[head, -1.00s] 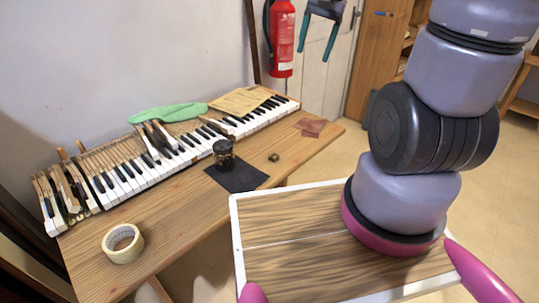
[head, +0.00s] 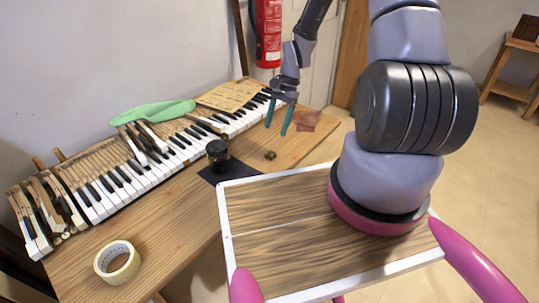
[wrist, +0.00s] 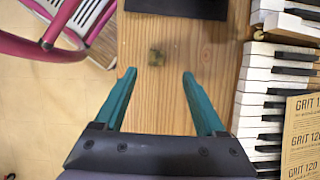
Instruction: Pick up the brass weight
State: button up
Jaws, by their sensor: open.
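The brass weight (head: 270,155) appears as a small, dark olive-gold piece on the wooden table, right of the black sheet. In the wrist view the weight (wrist: 156,55) sits on bare wood just beyond my fingertips, roughly centred between them. My gripper (head: 277,130) hangs over the table with its teal fingers pointing down, above the weight and apart from it. In the wrist view my gripper (wrist: 159,73) is open, with nothing between its fingers.
A dark jar (head: 218,152) stands on the black sheet (head: 206,174). The piano keyboard (head: 165,155) runs along the wall side, with a sandpaper sheet (head: 228,96) and green cloth (head: 152,112) on it. A tape roll (head: 104,268) and reddish-brown patch (head: 306,121) lie on the table (head: 75,270).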

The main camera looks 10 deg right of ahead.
aim_at(271, 153)
jog(key=x, duration=0.4)
jog(key=shift+f, duration=0.15)
jog(key=x, duration=0.5)
jog(key=shift+d+f, duration=0.15)
jog(key=shift+d, duration=0.2)
grip_shut()
